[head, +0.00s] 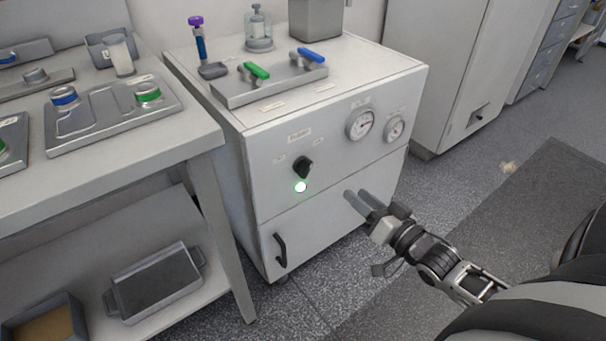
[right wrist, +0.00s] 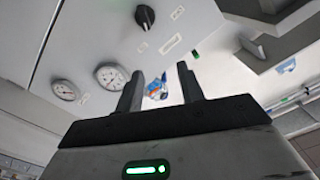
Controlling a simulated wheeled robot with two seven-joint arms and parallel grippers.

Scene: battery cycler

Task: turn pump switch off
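The pump switch is a black rotary knob (head: 303,167) on the front of the white cabinet (head: 350,170). In the right wrist view the knob (right wrist: 145,16) shows at the top, beyond the open fingertips (right wrist: 160,73). My left gripper is out of view.
Two round gauges (head: 361,123) are right of the knob. A black door handle (head: 280,250) sticks out below. Green (head: 254,71) and blue (head: 310,55) valve handles are on top of the cabinet. A workbench (head: 150,140) stands close on the left; floor is clear at right.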

